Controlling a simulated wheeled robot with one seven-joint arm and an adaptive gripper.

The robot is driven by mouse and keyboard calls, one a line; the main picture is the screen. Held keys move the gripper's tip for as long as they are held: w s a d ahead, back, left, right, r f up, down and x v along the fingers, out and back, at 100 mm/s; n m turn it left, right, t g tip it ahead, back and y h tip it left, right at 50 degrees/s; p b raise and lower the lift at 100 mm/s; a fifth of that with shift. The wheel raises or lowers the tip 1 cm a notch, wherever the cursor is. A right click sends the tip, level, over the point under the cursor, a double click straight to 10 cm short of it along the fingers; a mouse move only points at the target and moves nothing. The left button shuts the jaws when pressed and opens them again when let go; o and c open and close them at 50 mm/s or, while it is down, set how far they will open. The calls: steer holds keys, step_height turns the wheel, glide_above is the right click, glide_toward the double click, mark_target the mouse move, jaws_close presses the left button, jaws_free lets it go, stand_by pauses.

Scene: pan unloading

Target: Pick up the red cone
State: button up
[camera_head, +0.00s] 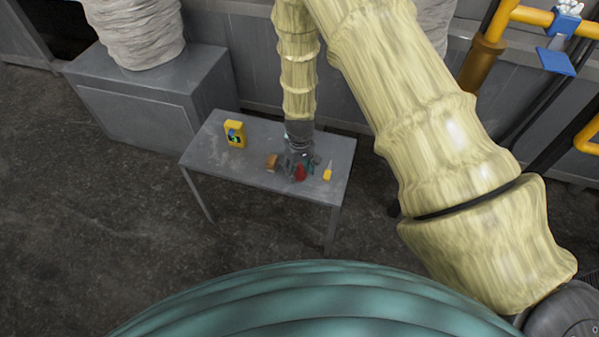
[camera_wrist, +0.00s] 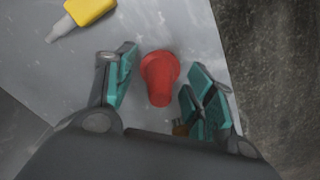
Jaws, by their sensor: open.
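The red cone (camera_wrist: 159,77) is on the grey table (camera_wrist: 190,22) and lies between the two spread fingers of my gripper (camera_wrist: 162,92) in the wrist view. The teal finger pads stand to its left and right, with a visible gap on each side. In the head view the red cone (camera_head: 300,174) shows near the table's front edge, just in front of my gripper (camera_head: 299,163). My gripper is open and holds nothing. Whether the cone stands or lies is hard to tell.
A yellow bottle with a pale nozzle (camera_wrist: 85,14) lies close by; it shows at right in the head view (camera_head: 327,174). A brown block (camera_head: 271,162) sits left of the gripper. A yellow container (camera_head: 235,134) stands farther left. The table's front left is clear.

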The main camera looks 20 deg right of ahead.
steer(key=c, duration=1.1)
steer(key=shift+o, duration=0.2)
steer(key=shift+r, duration=0.15)
